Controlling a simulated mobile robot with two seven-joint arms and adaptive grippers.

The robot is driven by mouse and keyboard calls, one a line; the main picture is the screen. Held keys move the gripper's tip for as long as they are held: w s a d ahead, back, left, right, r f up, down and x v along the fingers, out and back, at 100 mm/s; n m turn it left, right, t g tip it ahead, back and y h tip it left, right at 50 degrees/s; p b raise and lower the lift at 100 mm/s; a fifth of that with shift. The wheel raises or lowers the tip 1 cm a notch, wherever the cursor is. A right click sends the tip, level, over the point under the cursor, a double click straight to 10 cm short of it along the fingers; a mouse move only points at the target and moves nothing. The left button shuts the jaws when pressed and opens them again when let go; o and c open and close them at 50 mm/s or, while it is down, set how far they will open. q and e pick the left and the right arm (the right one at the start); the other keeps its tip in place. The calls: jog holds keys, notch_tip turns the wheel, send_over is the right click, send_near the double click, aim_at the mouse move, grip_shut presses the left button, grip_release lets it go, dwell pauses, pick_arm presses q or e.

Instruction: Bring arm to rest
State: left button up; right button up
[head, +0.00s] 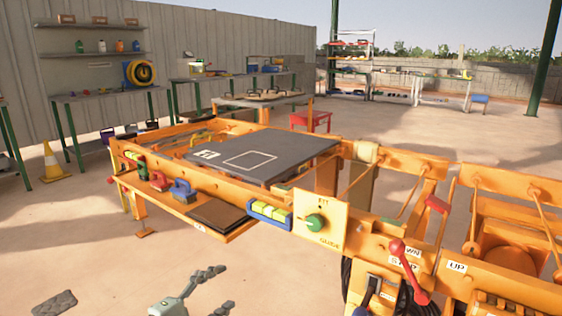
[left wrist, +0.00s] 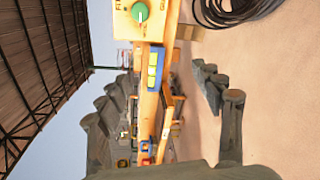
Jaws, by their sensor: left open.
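My left gripper (head: 227,287) is low in the head view, in front of the orange machine (head: 185,212). Its two grey fingers are spread apart with nothing between them. In the left wrist view the gripper (left wrist: 165,78) also shows open, its fingers framing the machine behind. The machine carries a dark flat plate (head: 262,155) with a white outlined rectangle. A cream panel with a green knob (head: 316,222) is on its front, and a red-knobbed lever (head: 410,270) is at the right. My right gripper is not in view.
A blue holder with yellow blocks (head: 270,213) is beside the panel. Red and blue tools (head: 180,190) lie on the front shelf. A black coiled cable (left wrist: 230,12) is near the machine. A cone (head: 52,163) stands at left. The floor around the gripper looks mostly clear.

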pick_arm(q)
jog(key=a+f+m+g+y, duration=0.1)
jog(key=a+f+m+y, duration=0.1)
jog(key=a, duration=0.6)
jog(key=s+a+f+m+g+y, duration=0.3)
jog(key=s+f+m, duration=0.3)
jog(key=s+f, duration=0.1)
jog(key=s+a+f+m+g+y, duration=0.2)
jog(key=s+f+m+g, duration=0.1)
jog(key=s+f+m, duration=0.4)
jog(key=s+a+m+g+y, duration=0.2)
jog(key=s+a+m+y, duration=0.2)
jog(key=s+a+y, duration=0.65)
jog(key=s+d+f+n+g+h+p, duration=0.1)
jog(key=s+d+f+h, duration=0.3)
jog(key=d, duration=0.6)
notch_tip(320, 180, down, 3)
jog(key=shift+n+h, duration=0.9)
jog(key=shift+h, duration=0.25)
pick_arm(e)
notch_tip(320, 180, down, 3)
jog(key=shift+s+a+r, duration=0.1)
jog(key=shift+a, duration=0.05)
pick_arm(q)
jog(key=shift+s, duration=0.1)
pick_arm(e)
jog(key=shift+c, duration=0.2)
